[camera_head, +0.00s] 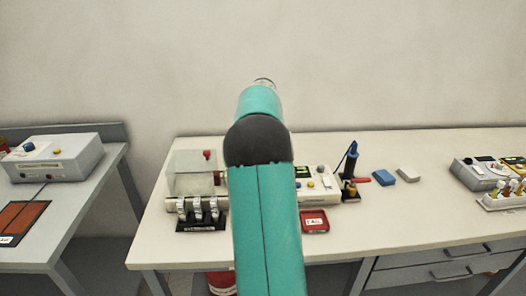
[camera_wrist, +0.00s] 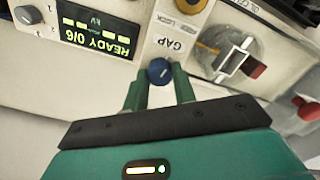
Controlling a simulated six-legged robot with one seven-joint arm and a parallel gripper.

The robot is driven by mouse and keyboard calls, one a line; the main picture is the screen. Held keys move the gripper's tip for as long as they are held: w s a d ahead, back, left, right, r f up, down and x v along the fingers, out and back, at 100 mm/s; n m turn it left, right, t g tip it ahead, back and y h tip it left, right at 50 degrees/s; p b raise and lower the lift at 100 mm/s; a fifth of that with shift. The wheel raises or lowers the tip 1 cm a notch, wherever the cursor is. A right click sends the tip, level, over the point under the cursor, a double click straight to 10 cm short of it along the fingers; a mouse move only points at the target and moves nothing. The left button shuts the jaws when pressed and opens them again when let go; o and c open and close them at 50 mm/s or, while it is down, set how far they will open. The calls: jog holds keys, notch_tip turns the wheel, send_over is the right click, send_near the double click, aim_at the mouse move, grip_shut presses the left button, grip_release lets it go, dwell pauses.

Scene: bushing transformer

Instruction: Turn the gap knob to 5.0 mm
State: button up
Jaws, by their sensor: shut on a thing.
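The blue gap knob (camera_wrist: 159,69) is on a pale panel beside the GAP label (camera_wrist: 171,46) in the wrist view. Its white pointer mark shows on its face, but I cannot read a gap value from it. My gripper (camera_wrist: 160,78) has its two green fingers on either side of the knob and is shut on it. In the head view the tester (camera_head: 318,184) stands on the middle bench, partly hidden behind my arm.
A display (camera_wrist: 98,31) reads READY 0/6 kV, beside a grey knob (camera_wrist: 28,15). A clear-windowed holder with a red tab (camera_wrist: 238,60) and a yellow-ringed button (camera_wrist: 189,5) are close by. On the bench are a red tray (camera_head: 315,221) and a blue block (camera_head: 383,176).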

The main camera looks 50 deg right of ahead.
jog(key=shift+n, duration=0.8)
jog(key=o, duration=1)
notch_tip(320, 180, up, 14)
jog(key=shift+f, duration=0.1)
